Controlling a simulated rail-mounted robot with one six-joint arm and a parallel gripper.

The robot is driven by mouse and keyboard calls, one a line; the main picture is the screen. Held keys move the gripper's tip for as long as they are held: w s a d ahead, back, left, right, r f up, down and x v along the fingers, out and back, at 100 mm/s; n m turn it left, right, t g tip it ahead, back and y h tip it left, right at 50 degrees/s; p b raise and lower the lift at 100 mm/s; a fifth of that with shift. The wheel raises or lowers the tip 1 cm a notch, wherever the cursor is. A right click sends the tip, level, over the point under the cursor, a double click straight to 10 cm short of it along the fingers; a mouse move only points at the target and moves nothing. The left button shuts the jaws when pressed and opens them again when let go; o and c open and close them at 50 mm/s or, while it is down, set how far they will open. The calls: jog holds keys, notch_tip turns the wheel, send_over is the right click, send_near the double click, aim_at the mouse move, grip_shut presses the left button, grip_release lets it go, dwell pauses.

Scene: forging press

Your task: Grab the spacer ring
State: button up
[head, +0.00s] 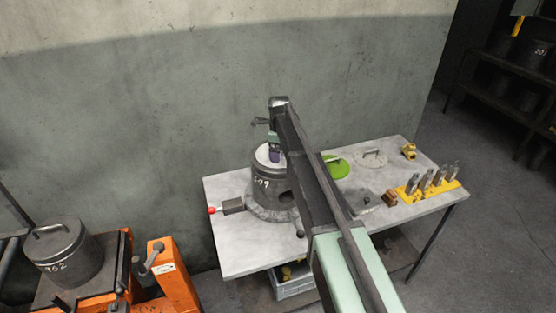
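My gripper (274,154) points down over the top of a dark cylinder marked 509 (262,182) on the grey table. It is small in the view and partly hidden by my arm, so I cannot tell whether its fingers are open or touching the cylinder's top. A pale grey round piece with a small handle (372,158) lies flat at the back of the table and may be the spacer ring. A green disc with a handle (338,168) lies left of it, partly behind my arm. My gripper is left of both and apart from them.
The table (236,252) also holds a red-tipped tool (230,207), a yellow rack (432,191) with several metal pieces, a brown block (390,197) and a yellow piece (408,151).

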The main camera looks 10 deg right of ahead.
jog(key=shift+r, duration=0.15)
jog(key=c, duration=1.2)
